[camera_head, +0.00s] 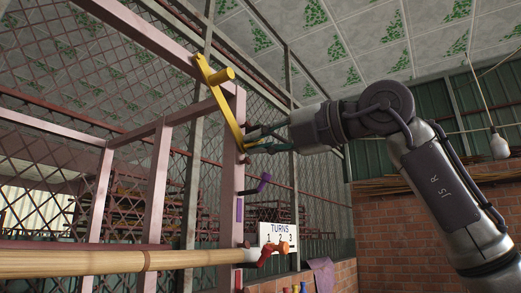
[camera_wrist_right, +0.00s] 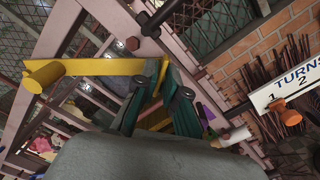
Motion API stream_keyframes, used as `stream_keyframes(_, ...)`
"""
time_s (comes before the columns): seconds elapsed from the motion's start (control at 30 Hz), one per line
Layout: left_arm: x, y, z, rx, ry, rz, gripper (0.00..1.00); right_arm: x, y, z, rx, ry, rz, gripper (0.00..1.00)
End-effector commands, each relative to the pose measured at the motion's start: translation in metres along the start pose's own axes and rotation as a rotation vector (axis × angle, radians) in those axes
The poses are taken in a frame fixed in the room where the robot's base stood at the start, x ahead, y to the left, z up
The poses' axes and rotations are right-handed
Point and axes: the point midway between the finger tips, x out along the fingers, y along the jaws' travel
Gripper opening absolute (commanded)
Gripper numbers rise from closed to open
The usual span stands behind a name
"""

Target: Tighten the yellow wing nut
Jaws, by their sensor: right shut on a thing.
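The yellow wing nut (camera_head: 228,112) shows as a long flat yellow bar with a round stub near its upper end, at the top of a pink post. In the right wrist view the bar (camera_wrist_right: 95,67) crosses the upper left, with the stub (camera_wrist_right: 45,75) at its left end and a brown disc near its right end. My right gripper (camera_head: 250,138) reaches in from the right at the lower end of the bar. Its fingers (camera_wrist_right: 163,78) are shut on the bar's end, partly hiding it. My left gripper is not in view.
A white sign marked TURNS 1 2 3 (camera_head: 278,236) with an orange-red piece stands lower on the post (camera_head: 231,185). A wooden pole (camera_head: 110,262) crosses the lower left. Mesh fencing stands behind.

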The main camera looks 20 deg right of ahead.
Motion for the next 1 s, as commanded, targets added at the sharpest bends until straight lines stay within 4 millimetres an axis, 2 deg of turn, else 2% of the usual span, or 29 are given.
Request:
stream_keyframes(0.2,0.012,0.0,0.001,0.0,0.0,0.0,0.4,-0.001,-0.001,0.0,0.19,-0.004,0.004,0.0)
stream_keyframes(0.5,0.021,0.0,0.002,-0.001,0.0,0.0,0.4,-0.001,0.0,0.001,0.384,-0.004,0.004,0.0)
stream_keyframes(1.0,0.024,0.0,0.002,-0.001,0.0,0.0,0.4,-0.001,0.001,0.002,0.484,-0.004,0.003,0.0)
